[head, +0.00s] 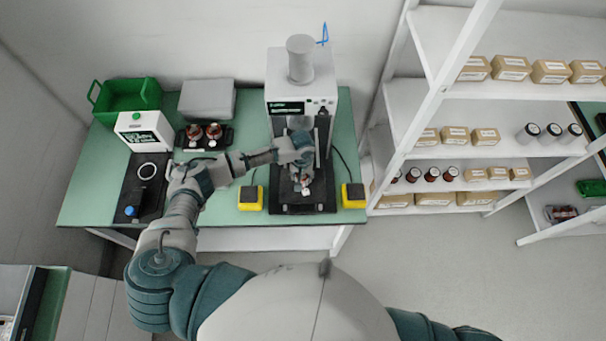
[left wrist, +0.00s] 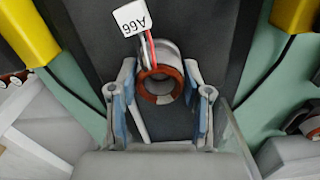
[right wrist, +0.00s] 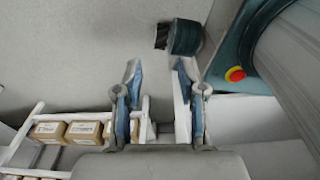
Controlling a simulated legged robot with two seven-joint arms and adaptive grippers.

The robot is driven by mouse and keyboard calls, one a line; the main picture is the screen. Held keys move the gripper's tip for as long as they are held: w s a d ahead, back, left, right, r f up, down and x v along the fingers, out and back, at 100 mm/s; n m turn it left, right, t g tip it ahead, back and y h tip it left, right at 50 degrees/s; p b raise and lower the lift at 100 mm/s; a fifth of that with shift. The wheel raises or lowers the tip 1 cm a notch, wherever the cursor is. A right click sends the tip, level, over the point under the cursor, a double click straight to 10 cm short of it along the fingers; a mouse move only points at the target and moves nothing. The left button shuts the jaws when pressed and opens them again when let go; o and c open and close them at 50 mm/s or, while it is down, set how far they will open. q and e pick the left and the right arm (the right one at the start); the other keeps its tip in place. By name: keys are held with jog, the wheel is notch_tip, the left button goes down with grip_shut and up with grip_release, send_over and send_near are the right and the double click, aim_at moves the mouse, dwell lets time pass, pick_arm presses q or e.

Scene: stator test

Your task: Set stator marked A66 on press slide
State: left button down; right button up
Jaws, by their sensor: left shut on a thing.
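The stator marked A66 (left wrist: 160,84), a copper-coloured ring with a grey body, sits between the fingers of my left gripper (left wrist: 162,98). Its white A66 tag (left wrist: 132,18) hangs on red and white wires. In the head view, my left gripper (head: 304,182) is over the dark base of the press (head: 300,208), and the white tag shows there. The dark press surface (left wrist: 190,25) lies behind the stator in the left wrist view; I cannot tell whether they touch. My right gripper (right wrist: 158,75) is open and empty, away from the press.
Yellow pedal-like boxes (head: 251,198) and (head: 353,195) flank the press base. Left on the green table (head: 85,200) are a black tray (head: 181,141) with two stators, a tester (head: 144,132), a green bin (head: 125,100) and a grey box (head: 207,98). Shelves (head: 445,95) stand right.

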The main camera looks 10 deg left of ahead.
pick_arm(q)
jog(key=shift+d, duration=0.1)
jog(key=c, duration=0.7)
grip_release()
jog(key=shift+c, duration=0.2)
jog(key=o, duration=0.3)
jog(key=shift+a, duration=0.4)
jog(key=shift+a+r, duration=0.2)
jog(key=shift+r, duration=5.7)
pick_arm(e)
jog(key=shift+d+r, duration=0.15)
jog(key=shift+d, duration=0.4)
pick_arm(q)
jog(key=shift+d, duration=0.15)
pick_arm(e)
jog(key=shift+d, duration=0.1)
